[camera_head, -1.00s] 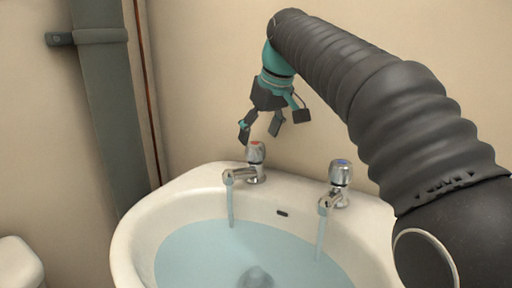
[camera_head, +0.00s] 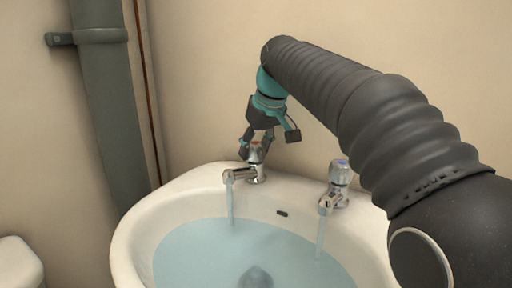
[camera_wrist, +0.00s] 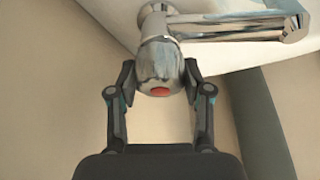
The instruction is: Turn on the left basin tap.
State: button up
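The left basin tap (camera_head: 244,174) is chrome with a red mark on its knob. A stream of water falls from its spout into the basin (camera_head: 130,240). My gripper (camera_head: 256,152) is over this tap and points down at it. In the wrist view the tap knob (camera_wrist: 158,72) is between the two fingers (camera_wrist: 158,82), one on each side. The fingers appear to touch the knob and be shut on it. In the head view the gripper hides part of the knob.
The right tap (camera_head: 337,185), with a blue mark, also runs. Water fills much of the basin around a grey lump (camera_head: 255,277). A thick grey pipe (camera_head: 108,110) stands at the left by the wall.

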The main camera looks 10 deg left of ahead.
jog(key=shift+n+g+y, duration=0.3)
jog(key=shift+n+g, duration=0.3)
jog(key=shift+n, duration=0.9)
jog(key=o, duration=1.2)
jog(key=shift+c, duration=0.2)
jog(key=v, duration=1.2)
jog(key=shift+s, duration=0.1)
